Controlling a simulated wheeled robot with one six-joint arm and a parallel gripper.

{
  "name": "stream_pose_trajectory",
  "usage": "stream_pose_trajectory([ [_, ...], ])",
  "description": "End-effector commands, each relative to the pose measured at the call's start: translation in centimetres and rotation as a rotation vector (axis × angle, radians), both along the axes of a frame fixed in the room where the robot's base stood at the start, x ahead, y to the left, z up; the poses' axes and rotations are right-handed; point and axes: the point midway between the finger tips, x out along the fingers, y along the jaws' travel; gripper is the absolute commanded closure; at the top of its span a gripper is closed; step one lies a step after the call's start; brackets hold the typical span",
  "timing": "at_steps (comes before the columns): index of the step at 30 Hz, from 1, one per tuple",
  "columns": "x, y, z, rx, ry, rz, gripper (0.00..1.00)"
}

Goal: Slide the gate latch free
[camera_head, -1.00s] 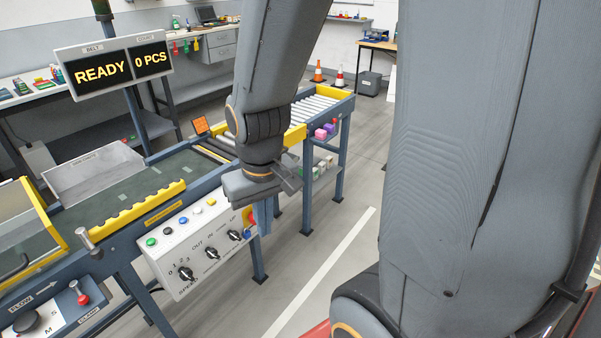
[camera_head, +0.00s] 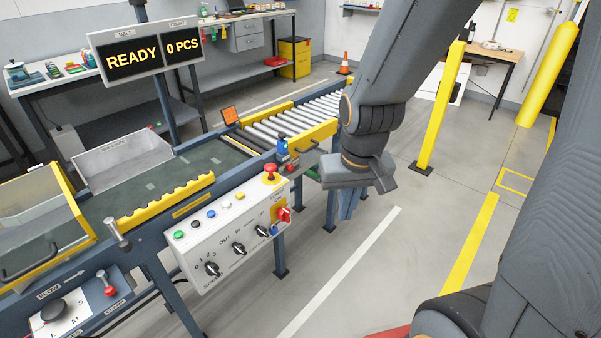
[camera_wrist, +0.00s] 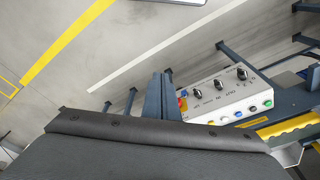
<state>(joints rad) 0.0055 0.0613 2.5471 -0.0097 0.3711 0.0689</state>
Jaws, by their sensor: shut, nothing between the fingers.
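My gripper (camera_head: 347,205) hangs at the right of the control box in the head view, over open floor, with its fingers together and nothing in them. Its blue-grey fingers also show in the wrist view (camera_wrist: 161,98). A yellow gate (camera_head: 310,137) with a dark handle stands at the near end of the rollers. A small blue fitting (camera_head: 282,147) with a red part (camera_head: 292,162) below it sits at the gate's left end; it looks like the latch, but it is too small to be certain. My gripper is right of it and apart from it.
The white control box (camera_head: 235,235) with knobs, buttons and a red emergency button (camera_head: 271,170) fronts the conveyor. A yellow post (camera_head: 440,105) stands at the right. A sign (camera_head: 146,54) reads READY, 0 PCS.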

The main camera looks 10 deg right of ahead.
Motion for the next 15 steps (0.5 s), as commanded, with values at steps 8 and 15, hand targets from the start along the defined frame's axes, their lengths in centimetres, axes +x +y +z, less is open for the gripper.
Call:
stream_pose_trajectory([
  [8,14.3,-2.0,-9.9,0.124,-0.35,-0.388,1.0],
  [15,26.0,-3.1,-16.3,0.44,-0.673,-0.72,1.0],
])
